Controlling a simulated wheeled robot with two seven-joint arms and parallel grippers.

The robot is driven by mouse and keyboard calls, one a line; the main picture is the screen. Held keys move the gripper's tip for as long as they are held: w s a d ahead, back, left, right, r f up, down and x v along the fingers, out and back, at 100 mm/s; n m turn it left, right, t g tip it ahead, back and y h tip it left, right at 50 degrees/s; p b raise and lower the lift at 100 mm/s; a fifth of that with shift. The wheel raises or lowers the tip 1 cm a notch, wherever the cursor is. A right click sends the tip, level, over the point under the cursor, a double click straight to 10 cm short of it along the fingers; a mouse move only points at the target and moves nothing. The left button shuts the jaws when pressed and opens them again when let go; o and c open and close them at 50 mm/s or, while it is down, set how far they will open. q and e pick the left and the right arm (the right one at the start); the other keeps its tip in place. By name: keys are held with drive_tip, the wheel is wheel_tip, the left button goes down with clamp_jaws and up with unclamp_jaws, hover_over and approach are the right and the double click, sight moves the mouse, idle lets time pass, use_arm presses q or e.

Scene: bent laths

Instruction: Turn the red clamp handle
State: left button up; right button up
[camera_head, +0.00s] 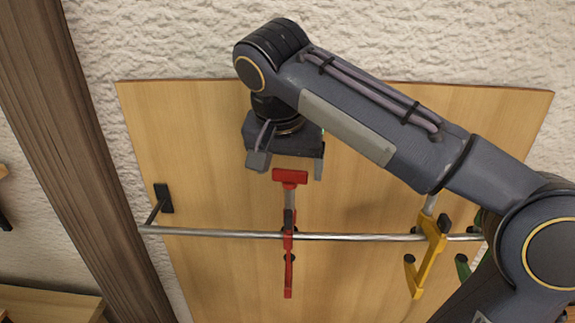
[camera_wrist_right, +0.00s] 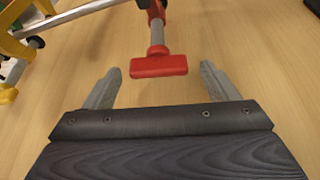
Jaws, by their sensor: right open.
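The red clamp (camera_head: 288,240) hangs on the metal rail in front of the wooden board. Its red T-shaped handle (camera_head: 290,176) is at the top of the clamp, with the bar level. The handle also shows in the right wrist view (camera_wrist_right: 158,66). My right gripper (camera_head: 290,170) is at the handle from above, its fingers open on either side of the bar. In the right wrist view the fingertips (camera_wrist_right: 160,75) flank the handle with a gap at each end, apart from it. My left gripper is not in view.
A metal rail (camera_head: 350,237) runs across the wooden board (camera_head: 215,130), on a black bracket (camera_head: 163,199). A yellow clamp (camera_head: 430,255) hangs to the right, with a green piece (camera_head: 463,268) beside it. A dark wooden post (camera_head: 75,140) stands at left.

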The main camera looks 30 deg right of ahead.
drive_tip(key=shift+d+f, duration=0.1)
drive_tip(key=shift+f, duration=0.25)
drive_tip(key=c, duration=1)
drive_tip(key=shift+n+y, duration=0.5)
drive_tip(key=shift+n, duration=0.5)
drive_tip(key=o, duration=1)
drive_tip(key=shift+d, duration=0.1)
